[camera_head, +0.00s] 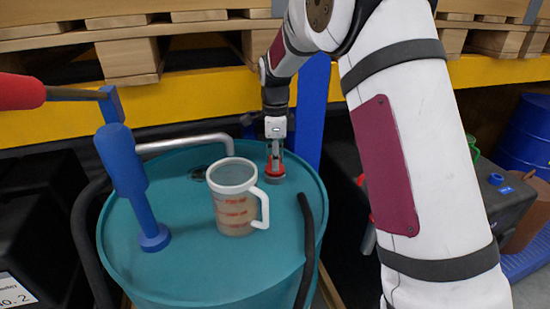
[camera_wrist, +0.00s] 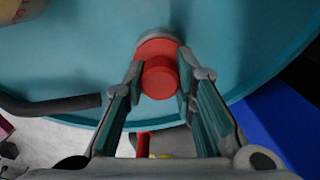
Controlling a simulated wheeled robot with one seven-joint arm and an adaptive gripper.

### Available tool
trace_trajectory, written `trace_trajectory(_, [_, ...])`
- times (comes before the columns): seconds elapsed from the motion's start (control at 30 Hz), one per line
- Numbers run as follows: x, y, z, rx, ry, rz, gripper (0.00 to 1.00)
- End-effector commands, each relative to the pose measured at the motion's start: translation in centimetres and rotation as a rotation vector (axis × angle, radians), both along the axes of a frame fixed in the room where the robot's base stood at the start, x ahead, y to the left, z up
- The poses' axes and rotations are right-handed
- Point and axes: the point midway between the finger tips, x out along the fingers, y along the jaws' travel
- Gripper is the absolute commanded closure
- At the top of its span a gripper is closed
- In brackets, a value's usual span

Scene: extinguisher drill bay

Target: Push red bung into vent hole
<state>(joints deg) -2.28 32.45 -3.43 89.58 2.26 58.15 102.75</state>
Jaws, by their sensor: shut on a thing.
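The red bung (camera_head: 277,172) is at the right side of the teal drum top (camera_head: 190,255), over a grey ring that appears to be the vent hole's rim (camera_wrist: 157,34). My gripper (camera_head: 276,160) points down from above and is shut on the bung. In the wrist view the red bung (camera_wrist: 159,80) sits between the two fingertips, its wider red part against the grey rim. The hole itself is hidden under the bung, so I cannot tell how deep it sits.
A measuring jug (camera_head: 233,200) stands on the drum, left of my gripper. A blue hand pump (camera_head: 128,185) with a metal spout (camera_head: 185,142) rises at the left. A black hose (camera_head: 307,245) hangs over the drum's right edge. Pallets (camera_head: 130,50) stand behind.

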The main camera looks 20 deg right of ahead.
Motion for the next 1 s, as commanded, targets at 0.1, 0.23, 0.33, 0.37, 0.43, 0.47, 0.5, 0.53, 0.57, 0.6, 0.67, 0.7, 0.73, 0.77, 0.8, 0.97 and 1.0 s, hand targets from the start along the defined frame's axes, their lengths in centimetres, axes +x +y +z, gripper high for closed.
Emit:
trace_trajectory(0.1, [0.01,0.0,0.02,0.0,0.0,0.0,1.0])
trace_trajectory(0.23, [0.01,-0.01,0.03,0.0,-0.001,0.0,1.0])
trace_trajectory(0.33, [0.02,-0.01,0.02,0.0,-0.001,0.0,1.0])
trace_trajectory(0.37, [0.02,-0.01,0.01,0.0,-0.001,0.0,1.0])
trace_trajectory(0.43, [0.02,-0.01,-0.04,0.0,-0.001,0.0,1.0])
trace_trajectory(0.47, [0.02,0.0,-0.08,0.0,-0.001,0.0,1.0])
trace_trajectory(0.5, [0.02,0.0,-0.14,0.0,-0.001,0.0,1.0])
trace_trajectory(0.53, [0.02,0.0,-0.18,0.0,-0.001,0.0,1.0])
trace_trajectory(0.57, [0.03,0.0,-0.24,0.0,-0.001,0.0,1.0])
trace_trajectory(0.6, [0.03,0.0,-0.31,0.0,-0.001,0.0,1.0])
trace_trajectory(0.67, [0.04,0.01,-0.42,0.0,-0.001,0.0,1.0])
trace_trajectory(0.7, [0.04,0.01,-0.49,0.0,-0.001,0.0,1.0])
trace_trajectory(0.73, [0.04,0.01,-0.54,0.0,-0.001,0.0,1.0])
trace_trajectory(0.77, [0.04,0.01,-0.6,0.0,-0.001,0.0,1.0])
trace_trajectory(0.8, [0.04,0.01,-0.67,0.0,-0.001,0.0,1.0])
trace_trajectory(0.97, [0.02,-0.02,-0.84,0.0,-0.001,0.0,0.64])
trace_trajectory(1.0, [0.02,-0.02,-0.84,0.0,-0.001,0.0,0.55])
